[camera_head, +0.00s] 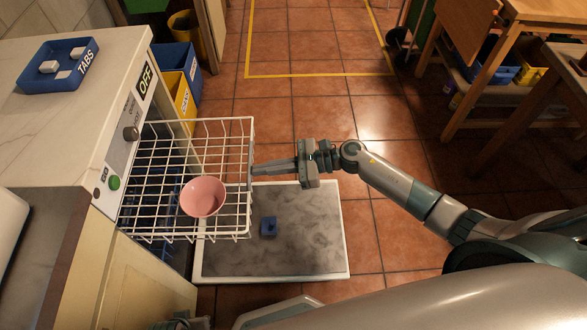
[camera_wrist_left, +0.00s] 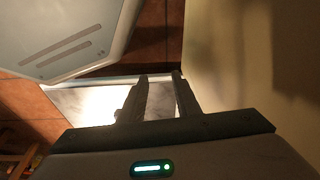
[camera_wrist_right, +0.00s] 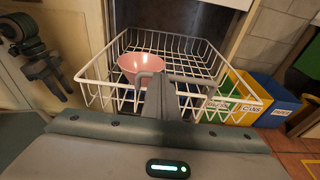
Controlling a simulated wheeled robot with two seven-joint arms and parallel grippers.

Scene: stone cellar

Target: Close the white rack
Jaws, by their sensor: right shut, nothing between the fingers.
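The white wire rack (camera_head: 185,238) is pulled out of the machine under the counter, above its lowered door (camera_head: 308,205). A pink bowl (camera_head: 204,196) sits in the rack; it also shows in the right wrist view (camera_wrist_right: 140,66). My right gripper (camera_head: 256,168) is shut and empty, its fingertips at the grey handle on the rack's front edge. In the right wrist view, the fingers (camera_wrist_right: 158,82) overlap this handle (camera_wrist_right: 195,79); I cannot tell whether they touch. My left gripper (camera_wrist_left: 162,76) is open and empty, low beside the door.
A small blue piece (camera_head: 268,227) lies on the lowered door. A blue TABS tray (camera_head: 45,82) stands on the counter (camera_head: 50,140). Yellow (camera_head: 180,98) and blue (camera_head: 176,58) bins stand behind the rack. The tiled floor right of the door is clear.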

